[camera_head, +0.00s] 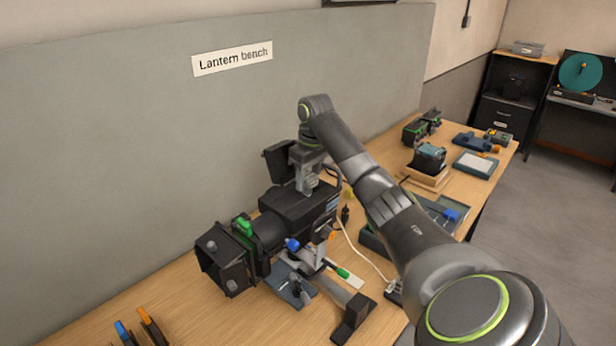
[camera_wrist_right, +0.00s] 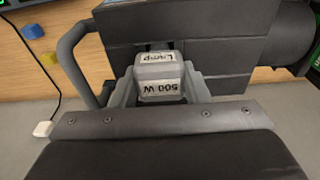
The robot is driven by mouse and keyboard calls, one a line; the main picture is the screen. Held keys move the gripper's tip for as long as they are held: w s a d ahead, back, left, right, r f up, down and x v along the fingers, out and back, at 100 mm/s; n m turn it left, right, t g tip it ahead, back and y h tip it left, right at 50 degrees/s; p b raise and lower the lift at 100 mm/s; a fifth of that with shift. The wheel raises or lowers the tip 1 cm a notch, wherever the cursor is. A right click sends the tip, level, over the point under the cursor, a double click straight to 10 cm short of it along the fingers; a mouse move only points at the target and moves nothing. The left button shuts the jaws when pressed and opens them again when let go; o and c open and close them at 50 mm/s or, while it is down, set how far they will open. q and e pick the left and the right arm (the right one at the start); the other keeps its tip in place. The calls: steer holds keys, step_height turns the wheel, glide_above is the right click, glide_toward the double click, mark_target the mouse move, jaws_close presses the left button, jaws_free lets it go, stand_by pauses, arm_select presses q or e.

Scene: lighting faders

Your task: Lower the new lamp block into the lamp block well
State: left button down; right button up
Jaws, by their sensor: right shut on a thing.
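The new lamp block (camera_wrist_right: 160,75), a grey block labelled "Lamp" and "500 W", is between the fingers of my right gripper (camera_wrist_right: 160,88). In the head view my right gripper (camera_head: 306,182) reaches down from above onto the top of the black lantern (camera_head: 290,214). The fingers are shut on the block. In the wrist view the lantern's dark housing (camera_wrist_right: 215,50) lies right beyond the block. The lamp block well is hidden behind the block and gripper, so I cannot tell how deep the block sits. My left gripper is not in view.
A dark raised panel (camera_head: 277,160) stands behind my gripper. The lantern's handle (camera_wrist_right: 72,60) is close on the left in the wrist view. A boxed unit (camera_head: 429,158) and a pale-topped tray (camera_head: 475,164) lie to the right. Orange and blue-handled tools (camera_head: 148,318) stand front left.

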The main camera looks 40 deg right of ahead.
steer(key=shift+f, duration=0.3)
steer(key=o, duration=1.6)
